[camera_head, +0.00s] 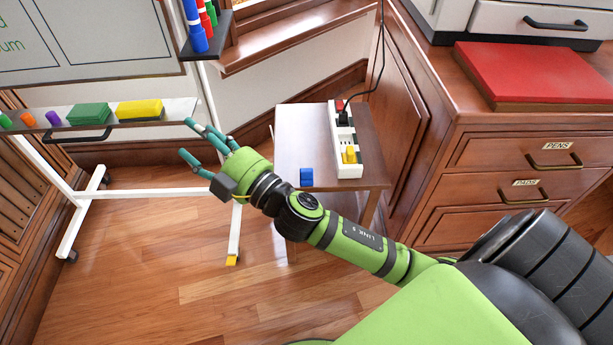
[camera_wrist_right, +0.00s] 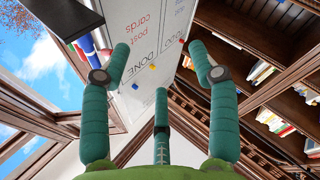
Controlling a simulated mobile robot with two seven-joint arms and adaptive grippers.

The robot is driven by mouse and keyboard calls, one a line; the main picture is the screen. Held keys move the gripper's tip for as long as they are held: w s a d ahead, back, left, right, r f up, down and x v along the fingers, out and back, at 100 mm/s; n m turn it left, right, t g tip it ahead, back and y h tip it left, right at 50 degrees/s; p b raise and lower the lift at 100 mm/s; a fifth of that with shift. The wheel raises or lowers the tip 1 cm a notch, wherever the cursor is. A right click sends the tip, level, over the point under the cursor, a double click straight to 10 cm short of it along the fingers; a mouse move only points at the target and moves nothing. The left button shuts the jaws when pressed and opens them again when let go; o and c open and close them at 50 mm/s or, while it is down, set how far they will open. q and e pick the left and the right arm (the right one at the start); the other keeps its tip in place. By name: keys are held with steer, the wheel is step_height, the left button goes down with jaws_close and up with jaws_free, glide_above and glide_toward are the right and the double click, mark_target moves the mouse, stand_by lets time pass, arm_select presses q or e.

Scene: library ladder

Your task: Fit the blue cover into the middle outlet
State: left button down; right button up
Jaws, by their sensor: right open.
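The blue cover (camera_head: 306,177) lies on the small wooden table (camera_head: 300,130), to the left of the white outlet strip (camera_head: 345,160). The strip has a red piece (camera_head: 339,105) at its far end, a black plug (camera_head: 343,119) with a cord, and a yellow piece (camera_head: 349,154) nearer the front. What fills the middle outlet is too small to tell. My right gripper (camera_head: 205,145) is open and empty, left of the table and away from the cover. In the right wrist view its teal fingers (camera_wrist_right: 160,80) are spread with nothing between them. My left gripper is not in view.
A whiteboard (camera_head: 100,40) on a white wheeled stand is at the left, its tray holding a green eraser (camera_head: 88,113) and a yellow one (camera_head: 139,110). A drawer cabinet (camera_head: 520,190) with a red book (camera_head: 535,72) stands right of the table. Open floor lies in front.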

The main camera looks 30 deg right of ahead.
steer(key=a+r+n+g+y, duration=0.2)
steer(key=a+r+n+y, duration=0.1)
steer(key=a+n+y, duration=0.25)
steer(key=n+g+h, duration=1.2)
steer(key=n+g, duration=0.1)
steer(key=g, duration=0.4)
glide_above(307, 171)
step_height(307, 171, down, 17)
steer(key=shift+w+d, duration=0.1)
steer(key=shift+h, duration=0.25)
step_height(307, 171, down, 6)
steer(key=shift+b, duration=0.85)
steer(key=shift+f, duration=0.45)
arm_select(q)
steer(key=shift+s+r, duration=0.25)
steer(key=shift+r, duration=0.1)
arm_select(e)
steer(key=c, duration=0.8)
